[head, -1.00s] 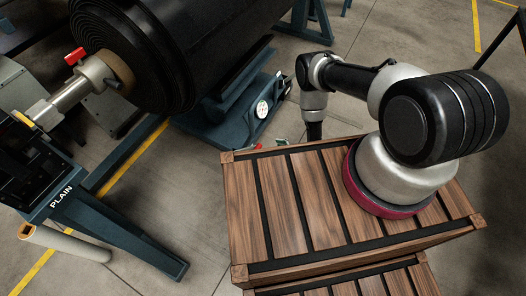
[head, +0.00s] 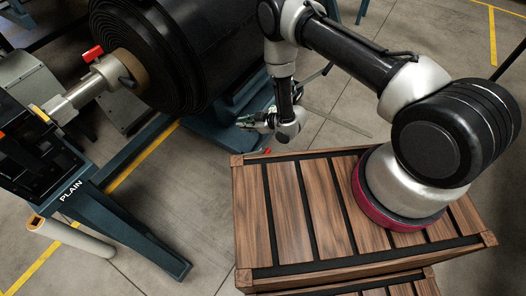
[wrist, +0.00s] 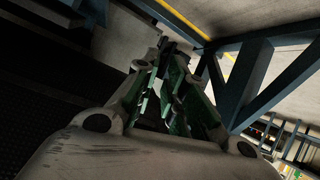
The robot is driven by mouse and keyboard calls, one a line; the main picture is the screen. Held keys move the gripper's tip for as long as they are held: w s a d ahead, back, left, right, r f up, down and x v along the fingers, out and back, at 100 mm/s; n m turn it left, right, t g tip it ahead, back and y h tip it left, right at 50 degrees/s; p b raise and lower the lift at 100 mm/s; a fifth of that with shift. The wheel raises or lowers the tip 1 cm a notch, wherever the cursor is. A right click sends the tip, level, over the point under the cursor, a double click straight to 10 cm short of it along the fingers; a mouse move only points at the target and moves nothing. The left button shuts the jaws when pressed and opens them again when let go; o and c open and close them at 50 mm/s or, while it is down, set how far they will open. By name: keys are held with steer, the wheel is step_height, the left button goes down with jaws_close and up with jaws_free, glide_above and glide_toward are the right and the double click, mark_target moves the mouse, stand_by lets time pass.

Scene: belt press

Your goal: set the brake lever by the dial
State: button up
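My gripper (head: 250,121) is low beside the blue base of the roll stand (head: 208,126), just beyond the wooden crate's far edge, pointing left. In the wrist view its green-padded fingers (wrist: 172,85) run close together. I cannot tell whether they touch, and nothing clear shows between them. The dial is not visible now; my gripper and arm cover the area where it was. A red handle (head: 93,53) stands on the roll's shaft at the upper left, well apart from my gripper. I cannot tell whether it is the brake lever.
The slatted wooden crate (head: 241,205) is under my arm. The large black roll (head: 205,60) hangs behind my gripper. A dark frame marked PLAIN (head: 105,215) stands at the left. Bare floor (head: 195,190) lies between frame and crate.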

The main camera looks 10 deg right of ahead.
steer(key=shift+s+a+r+m+g+h, duration=0.1)
steer(key=shift+a+r+m+g+h, duration=0.1)
steer(key=shift+r+h, duration=0.3)
steer(key=shift+a+r+m+g+h, duration=0.1)
steer(key=shift+a+r+g+h, duration=0.1)
steer(key=shift+r+h, duration=0.3)
jaws_close()
steer(key=s+d+f+m+g+h, duration=0.2)
steer(key=s+d+f+m+h, duration=0.25)
steer(key=d, duration=0.45)
step_height(320, 180, down, 12)
steer(key=a, duration=0.2)
steer(key=shift+w+a+f+n, duration=0.15)
steer(key=shift+w+n, duration=0.2)
steer(key=shift+n, duration=0.1)
